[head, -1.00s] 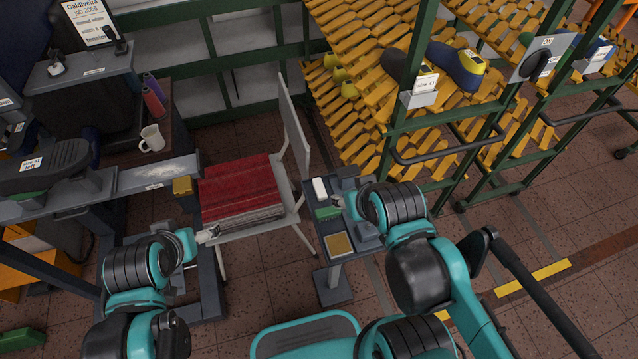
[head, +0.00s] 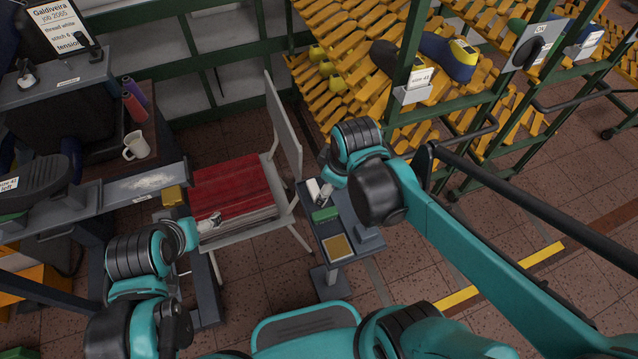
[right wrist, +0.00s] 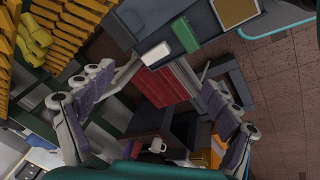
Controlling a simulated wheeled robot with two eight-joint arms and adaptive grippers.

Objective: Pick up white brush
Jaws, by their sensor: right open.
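The white brush (head: 313,190) appears as a small white block on the small grey stand (head: 345,222), beside a green block (head: 325,214). In the right wrist view the white brush (right wrist: 155,54) shows ahead of my right gripper (right wrist: 158,78), near the gap between its two spread fingers. My right gripper is open and empty; the brush is not held. In the head view it is mostly hidden behind its own wrist, just above the stand. My left gripper (head: 212,221) is over the front of the red-topped chair, away from the brush; its finger opening is too small to make out.
The green block (right wrist: 186,36) and a tan square pad (head: 338,247) share the stand. A chair with a red stack (head: 232,190) stands left of it. The green rack (head: 400,90) with yellow slats is behind. A white mug (head: 137,146) sits on the left bench.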

